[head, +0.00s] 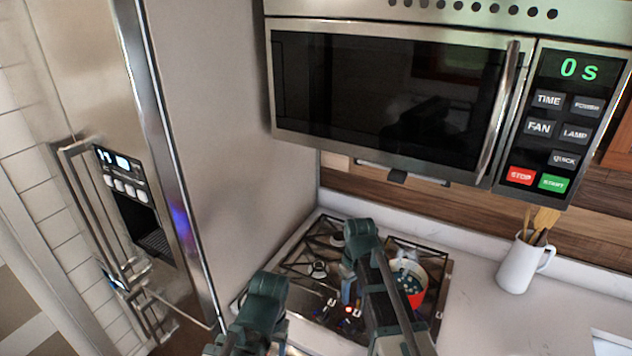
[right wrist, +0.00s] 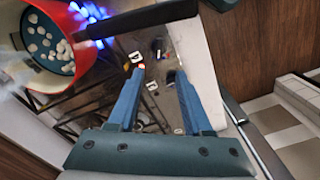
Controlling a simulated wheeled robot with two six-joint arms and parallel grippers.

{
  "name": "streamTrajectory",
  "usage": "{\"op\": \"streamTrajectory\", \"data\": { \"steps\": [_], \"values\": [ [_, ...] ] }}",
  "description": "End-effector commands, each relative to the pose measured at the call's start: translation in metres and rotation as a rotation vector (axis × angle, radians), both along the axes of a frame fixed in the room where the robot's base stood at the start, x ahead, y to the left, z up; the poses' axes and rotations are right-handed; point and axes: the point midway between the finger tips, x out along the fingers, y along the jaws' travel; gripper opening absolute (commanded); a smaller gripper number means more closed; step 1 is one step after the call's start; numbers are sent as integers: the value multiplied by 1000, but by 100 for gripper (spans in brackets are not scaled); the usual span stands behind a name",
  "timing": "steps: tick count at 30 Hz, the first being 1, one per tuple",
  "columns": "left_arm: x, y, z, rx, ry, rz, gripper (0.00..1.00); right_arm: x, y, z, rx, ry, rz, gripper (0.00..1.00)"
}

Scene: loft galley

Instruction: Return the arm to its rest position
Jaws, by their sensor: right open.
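My right arm (head: 385,300) reaches over the hob in the head view, with dark green joints. My right gripper (right wrist: 157,76) shows clearly in the right wrist view: its two blue fingers are apart, with nothing between them. In that view, the fingers are below the dark pot handle and apart from the pot. My left arm (head: 262,290) is at the lower left of the hob in the head view; its gripper does not show.
A red pot (head: 418,298) with white pieces in liquid stands on the gas hob (head: 318,292); blue flames (right wrist: 92,14) and steam show beside it. A microwave (head: 390,95) hangs above. A fridge (head: 215,150) stands left. A white utensil jug (head: 517,268) stands right on the counter.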

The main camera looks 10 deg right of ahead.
Motion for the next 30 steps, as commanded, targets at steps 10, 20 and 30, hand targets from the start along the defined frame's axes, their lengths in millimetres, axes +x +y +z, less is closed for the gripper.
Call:
{"op": "streamTrajectory", "data": {
  "steps": [10, 20, 30],
  "values": [
    [0, 0, -85, 2, 0, -9, 65, -99, 80, -84, -66, 21, -64, 50],
    [0, 0, -113, 2, 1, -15, 65, -148, 108, -112, -109, 17, -118, 50],
    [0, 0, -111, 2, 1, -14, 65, -147, 108, -110, -110, 18, -120, 50]
  ]
}}
